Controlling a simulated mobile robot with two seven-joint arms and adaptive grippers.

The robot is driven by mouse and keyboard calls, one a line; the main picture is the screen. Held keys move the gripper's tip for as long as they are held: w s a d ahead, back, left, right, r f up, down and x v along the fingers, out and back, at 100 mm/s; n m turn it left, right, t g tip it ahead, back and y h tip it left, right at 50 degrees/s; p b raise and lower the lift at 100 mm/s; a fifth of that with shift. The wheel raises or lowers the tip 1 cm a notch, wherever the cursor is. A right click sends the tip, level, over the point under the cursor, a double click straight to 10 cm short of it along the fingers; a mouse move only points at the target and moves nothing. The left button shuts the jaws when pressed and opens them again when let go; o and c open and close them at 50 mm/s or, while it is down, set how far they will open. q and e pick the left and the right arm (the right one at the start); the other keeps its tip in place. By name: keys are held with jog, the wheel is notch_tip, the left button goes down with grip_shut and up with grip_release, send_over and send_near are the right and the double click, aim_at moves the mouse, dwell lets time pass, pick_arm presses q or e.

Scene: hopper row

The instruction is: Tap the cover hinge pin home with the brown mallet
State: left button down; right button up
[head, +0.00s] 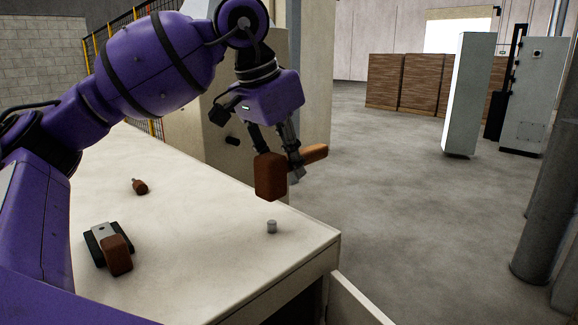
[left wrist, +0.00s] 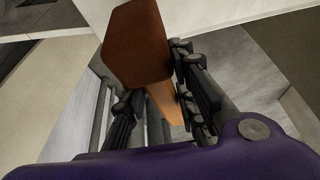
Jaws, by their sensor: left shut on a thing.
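The brown mallet is held in the air over the near right part of the white top. Its block-shaped brown head (head: 270,178) hangs in front of the fingers, and its orange-brown handle (head: 316,153) sticks out to the right. My left gripper (head: 291,160) is shut on the mallet. In the left wrist view, the mallet head (left wrist: 137,45) is large, and the handle (left wrist: 163,103) runs between the fingers (left wrist: 160,105). A small grey pin (head: 272,227) stands upright on the white top, below the mallet head and apart from it. My right gripper is not in view.
The white top (head: 200,235) also bears a small brown item (head: 139,186) and a black-and-grey piece with a brown block (head: 115,255), both on the left. A pale column (head: 311,80) stands behind. Cabinets (head: 466,95) and brown stacks (head: 402,82) stand far off across open floor.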

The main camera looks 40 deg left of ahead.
pick_arm(q)
jog(key=shift+f, duration=0.3)
notch_tip(320, 180, down, 2)
jog(key=shift+f, duration=0.1)
notch_tip(320, 180, down, 2)
jog(key=shift+s+p, duration=0.1)
jog(key=shift+p, duration=0.45)
jog(key=shift+w+r, duration=0.2)
jog(key=shift+r, duration=0.05)
notch_tip(320, 180, up, 4)
jog(key=shift+f+b, duration=0.25)
jog(key=shift+b, duration=0.3)
jog(key=shift+s+r, duration=0.1)
jog(key=shift+r, duration=0.3)
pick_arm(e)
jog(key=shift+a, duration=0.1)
